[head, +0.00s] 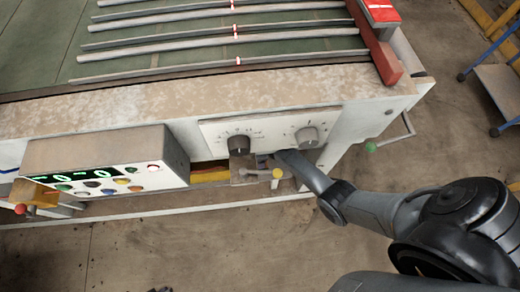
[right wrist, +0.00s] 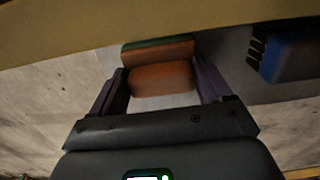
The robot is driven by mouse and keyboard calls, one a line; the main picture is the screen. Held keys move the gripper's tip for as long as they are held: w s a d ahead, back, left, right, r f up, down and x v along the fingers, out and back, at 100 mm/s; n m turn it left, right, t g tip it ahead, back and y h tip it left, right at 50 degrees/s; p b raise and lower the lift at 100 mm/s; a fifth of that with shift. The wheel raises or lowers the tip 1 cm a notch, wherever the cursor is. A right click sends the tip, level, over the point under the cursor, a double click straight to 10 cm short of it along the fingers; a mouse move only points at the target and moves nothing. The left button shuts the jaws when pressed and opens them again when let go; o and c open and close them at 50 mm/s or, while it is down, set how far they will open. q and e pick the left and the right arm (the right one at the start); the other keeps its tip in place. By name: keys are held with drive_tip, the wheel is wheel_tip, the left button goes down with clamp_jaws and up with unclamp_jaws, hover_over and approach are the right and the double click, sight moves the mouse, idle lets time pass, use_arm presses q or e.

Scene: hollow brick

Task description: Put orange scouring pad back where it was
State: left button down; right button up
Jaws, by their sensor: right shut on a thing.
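The orange scouring pad (right wrist: 160,79) is between the two fingers of my right gripper (right wrist: 163,70) in the right wrist view. The gripper is shut on it. Directly behind the pad is another orange piece with a green edge (right wrist: 158,50); I cannot tell whether the two touch. In the head view my right arm reaches in under the machine's front panel (head: 215,133). The gripper's fingers and the pad are hidden there. My left gripper is not in view.
A blue brush-like thing with black bristles (right wrist: 290,55) lies to the right of the gripper on a grey surface. A yellow edge (right wrist: 100,42) crosses above.

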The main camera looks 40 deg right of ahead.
drive_tip(key=shift+f, duration=0.15)
drive_tip(key=o, duration=0.9)
drive_tip(key=shift+o, duration=0.2)
drive_tip(key=shift+r+p, duration=1.15)
drive_tip(key=shift+r, duration=1)
